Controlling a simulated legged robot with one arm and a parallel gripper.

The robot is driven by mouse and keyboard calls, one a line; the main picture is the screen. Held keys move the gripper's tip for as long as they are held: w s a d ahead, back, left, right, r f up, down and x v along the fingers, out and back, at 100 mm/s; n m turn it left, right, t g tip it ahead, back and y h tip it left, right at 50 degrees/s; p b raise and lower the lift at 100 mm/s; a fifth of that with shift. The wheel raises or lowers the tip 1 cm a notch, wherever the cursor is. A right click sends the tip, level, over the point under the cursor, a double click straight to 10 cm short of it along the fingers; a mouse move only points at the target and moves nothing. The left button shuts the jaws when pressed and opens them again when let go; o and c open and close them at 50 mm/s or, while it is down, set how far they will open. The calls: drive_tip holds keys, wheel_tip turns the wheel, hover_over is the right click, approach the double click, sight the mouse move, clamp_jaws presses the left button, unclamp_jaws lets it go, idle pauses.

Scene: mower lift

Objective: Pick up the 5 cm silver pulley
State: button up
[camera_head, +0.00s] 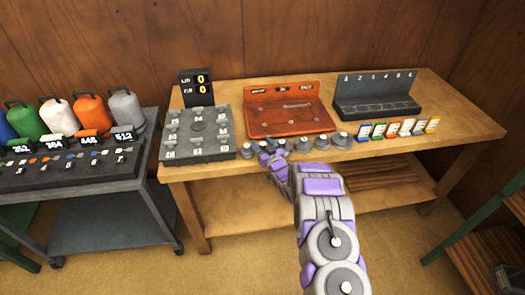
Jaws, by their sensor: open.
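A row of several small silver-grey pulleys lies along the front edge of the wooden table. One pulley (247,152) is at the left of the row, a second pulley (303,144) is right of my gripper, and a third pulley (342,140) is at the right end. I cannot tell which one is 5 cm. My gripper (265,150) is open at the left part of the row, its purple and grey fingers pointing up-left among the pulleys. My arm and gripper partly hide the table edge. Contact with a pulley cannot be made out.
On the table (440,105) stand a grey plate with weights (172,122), a display (196,87), a red tray (253,125) and a dark numbered rack (375,85). Coloured cards (405,127) stand front right. A dark cart (110,218) with coloured jugs is at left, a green-framed shelf (487,215) at right.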

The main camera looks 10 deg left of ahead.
sight(263, 143)
drive_tip(key=c, duration=1)
drive_tip(key=shift+c, duration=0.2)
drive_tip(key=shift+r, duration=0.1)
drive_tip(key=shift+r, duration=0.45)
wheel_tip(263, 143, up, 3)
drive_tip(key=shift+f+p, duration=0.1)
drive_tip(key=shift+p, duration=0.45)
drive_tip(key=s+a+r+p+v, duration=0.1)
drive_tip(key=a+p+v, duration=0.1)
drive_tip(key=v, duration=1.3)
drive_tip(key=shift+s+a, duration=0.4)
drive_tip(key=shift+s, duration=0.25)
